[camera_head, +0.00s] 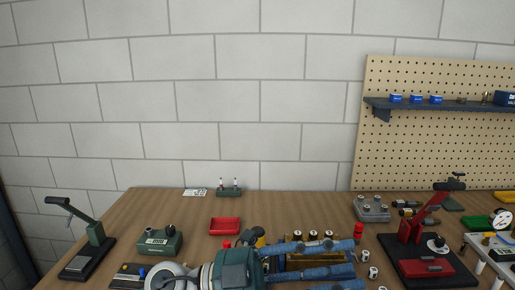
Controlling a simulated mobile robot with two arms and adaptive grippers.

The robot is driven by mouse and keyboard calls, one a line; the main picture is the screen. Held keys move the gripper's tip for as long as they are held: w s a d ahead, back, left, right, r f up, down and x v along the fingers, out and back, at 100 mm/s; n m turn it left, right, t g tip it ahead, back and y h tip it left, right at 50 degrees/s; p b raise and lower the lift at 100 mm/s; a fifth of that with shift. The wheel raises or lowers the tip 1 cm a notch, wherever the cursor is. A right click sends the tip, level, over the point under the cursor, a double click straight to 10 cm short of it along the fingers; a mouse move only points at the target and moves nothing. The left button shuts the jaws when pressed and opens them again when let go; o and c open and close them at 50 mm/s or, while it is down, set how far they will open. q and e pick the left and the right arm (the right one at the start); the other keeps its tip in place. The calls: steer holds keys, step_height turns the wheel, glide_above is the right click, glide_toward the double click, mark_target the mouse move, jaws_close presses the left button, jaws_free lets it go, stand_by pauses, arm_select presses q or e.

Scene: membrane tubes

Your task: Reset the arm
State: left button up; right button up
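My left gripper (350,260) is at the bottom centre of the head view, above the front of the wooden table (180,213). Its teal body (235,268) lies sideways and its blue fingers point to the right. The fingers are apart and I see nothing held between them. Another blue bar shows at the bottom edge, partly cut off; I cannot tell exactly how it joins. The gripper hides part of a row of metal-capped tubes (313,235) behind it. My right gripper is not recognisable in the view.
A red tray (225,226), a green device (160,242) and a black-handled press (94,238) stand to the left. A red press (425,250) and a grey rack (372,208) stand to the right. A pegboard (430,150) is behind.

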arm_select(q)
steer(key=w+a+r+n+t+y, duration=0.1)
steer(key=w+a+n+t+y, duration=0.4)
steer(key=a+n+t, duration=0.4)
steer(key=w+a+r+n+t+y, duration=0.1)
steer(key=w+a+n+t+y, duration=0.2)
steer(key=w+a+n+t, duration=0.65)
steer(key=s+a+f+n+g+y, duration=0.1)
steer(key=a+f+n+y, duration=0.45)
steer(key=f, duration=0.45)
steer(key=s+a+f+n+g+y, duration=0.1)
steer(key=a+f+n+y, duration=0.45)
steer(key=f, duration=0.55)
steer(key=s+a+f+g+y, duration=0.25)
steer(key=s+f+g, duration=0.35)
steer(key=s+f, duration=0.65)
steer(key=s+f+g+h, duration=0.2)
steer(key=s+f+g, duration=0.6)
steer(key=s, duration=0.6)
step_height(320, 180, down, 26)
steer(key=s+f, duration=0.1)
steer(key=s, duration=0.1)
steer(key=s+a+f, duration=0.2)
steer(key=s+f, duration=0.6)
steer(key=s, duration=0.1)
steer(key=s+a+f+g, duration=0.1)
steer(key=s+a+f, duration=0.1)
steer(key=s+f, duration=0.7)
